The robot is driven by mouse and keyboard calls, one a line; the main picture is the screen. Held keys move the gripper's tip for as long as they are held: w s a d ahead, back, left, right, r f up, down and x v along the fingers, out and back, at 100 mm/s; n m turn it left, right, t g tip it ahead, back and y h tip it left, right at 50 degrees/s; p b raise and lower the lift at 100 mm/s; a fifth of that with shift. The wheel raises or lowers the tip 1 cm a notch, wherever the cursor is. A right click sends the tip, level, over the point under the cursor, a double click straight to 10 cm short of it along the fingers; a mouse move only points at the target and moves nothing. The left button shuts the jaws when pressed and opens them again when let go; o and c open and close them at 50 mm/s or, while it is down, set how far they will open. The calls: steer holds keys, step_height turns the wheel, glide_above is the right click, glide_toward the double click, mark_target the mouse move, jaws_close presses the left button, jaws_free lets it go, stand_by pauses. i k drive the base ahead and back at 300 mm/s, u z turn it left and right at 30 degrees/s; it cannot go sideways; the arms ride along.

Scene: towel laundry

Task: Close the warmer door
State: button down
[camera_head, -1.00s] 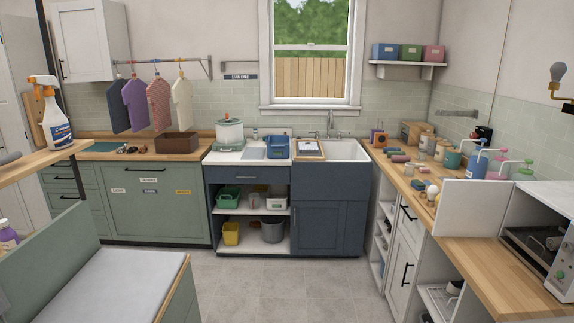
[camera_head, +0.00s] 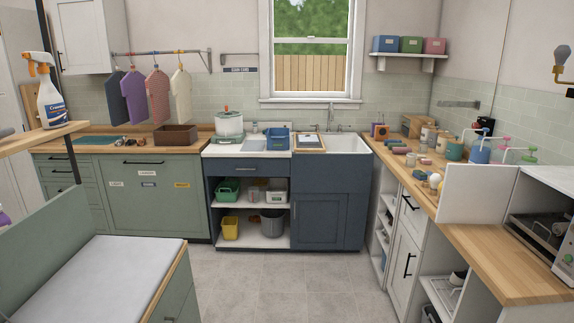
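The warmer (camera_head: 556,190) is a white box on the wooden counter at the right edge of the picture, partly cut off by it. Its front shows a dark opening with a metal rack or tray inside and a green knob low on the right. A plain white upright panel (camera_head: 478,193), which looks like the warmer door, stands swung open at the far left side of the box. No handle shows on the panel. My gripper is not in view, so its state and distance from the door do not show.
The wooden counter (camera_head: 490,262) is bare before the warmer. Bottles, a teal jar (camera_head: 455,150) and small items crowd it behind the panel. A green bench with a grey top (camera_head: 110,272) stands at front left. Grey floor (camera_head: 290,285) is clear between bench and right cabinets.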

mark_target(471, 193)
steer(key=z, duration=0.15)
steer(key=i, duration=3.35)
steer(key=z, duration=0.45)
